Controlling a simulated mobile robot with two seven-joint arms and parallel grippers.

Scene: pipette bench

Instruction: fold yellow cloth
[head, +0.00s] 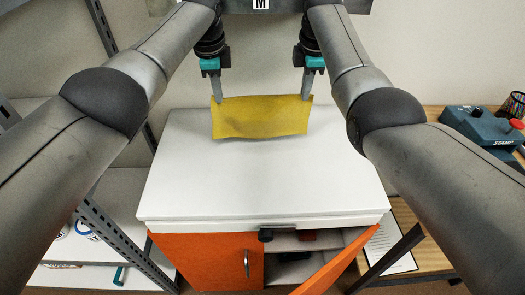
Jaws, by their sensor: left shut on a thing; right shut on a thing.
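The yellow cloth (261,118) is a wide, slightly sagging sheet over the back part of the white bench top. My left gripper (217,99) is shut on its upper left corner. My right gripper (305,97) is shut on its upper right corner. The upper edge is held up between the two grippers. The lower edge hangs near the bench top, and I cannot tell whether it touches.
The white bench top (262,185) is clear in front of the cloth. Below it is an orange cabinet (205,262) with its right door open. A blue device marked STAMP (480,125) stands on a wooden table at the right. Metal shelving (120,238) stands at the left.

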